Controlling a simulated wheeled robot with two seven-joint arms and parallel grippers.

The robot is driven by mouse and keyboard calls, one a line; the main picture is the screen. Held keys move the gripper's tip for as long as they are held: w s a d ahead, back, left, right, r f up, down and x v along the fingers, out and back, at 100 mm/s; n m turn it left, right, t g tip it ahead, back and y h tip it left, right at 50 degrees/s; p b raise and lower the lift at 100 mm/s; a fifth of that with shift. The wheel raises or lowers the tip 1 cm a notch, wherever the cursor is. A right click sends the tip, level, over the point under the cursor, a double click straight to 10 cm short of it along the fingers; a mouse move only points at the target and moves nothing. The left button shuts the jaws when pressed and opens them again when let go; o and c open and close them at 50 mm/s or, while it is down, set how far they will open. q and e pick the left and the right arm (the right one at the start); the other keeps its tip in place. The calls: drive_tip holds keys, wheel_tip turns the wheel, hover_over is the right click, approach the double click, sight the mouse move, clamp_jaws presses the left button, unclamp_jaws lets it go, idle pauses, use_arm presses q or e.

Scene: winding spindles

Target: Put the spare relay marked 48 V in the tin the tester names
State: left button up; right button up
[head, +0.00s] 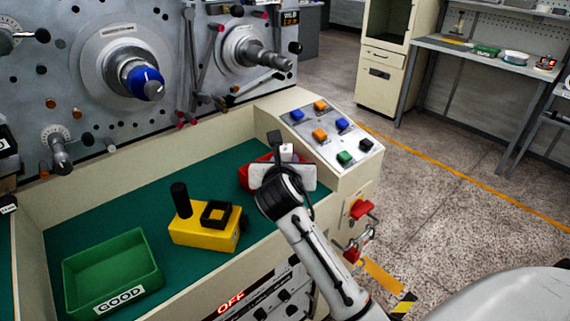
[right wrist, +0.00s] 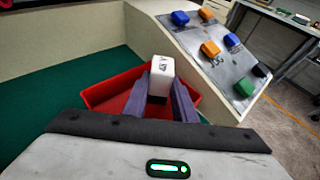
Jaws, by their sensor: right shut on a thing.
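My right gripper (head: 281,152) is shut on a white relay (right wrist: 160,73), gripped between two dark fingers (right wrist: 160,95) in the right wrist view. The relay has small dark marking on its side, too small to read surely. It is over the red tin (right wrist: 97,97), whose label is hidden; in the head view the red tin (head: 245,176) is mostly behind my gripper. The green tin (head: 113,270) labelled GOOD stands at the front left. The yellow tester (head: 205,236) has a black post and a black square socket; no verdict is readable on it. My left gripper is not in view.
The green-lined tray has cream walls. A sloped panel (head: 333,140) with coloured buttons stands right beside the red tin. A grey machine face with spindles rises behind. A red OFF display is on the front below. Green mat is clear between the tester and red tin.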

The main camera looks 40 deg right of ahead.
drive_tip(key=shift+f, duration=0.5)
drive_tip(key=shift+f, duration=0.2)
drive_tip(key=o, duration=0.8)
drive_tip(key=shift+c, duration=0.2)
drive_tip(key=shift+f, duration=0.1)
drive_tip(key=shift+s+a+r, duration=0.1)
drive_tip(key=shift+s+r, duration=0.05)
drive_tip(key=shift+r, duration=0.25)
drive_tip(key=v, duration=1.1)
drive_tip(key=shift+s+a, duration=0.15)
drive_tip(key=shift+s, duration=0.1)
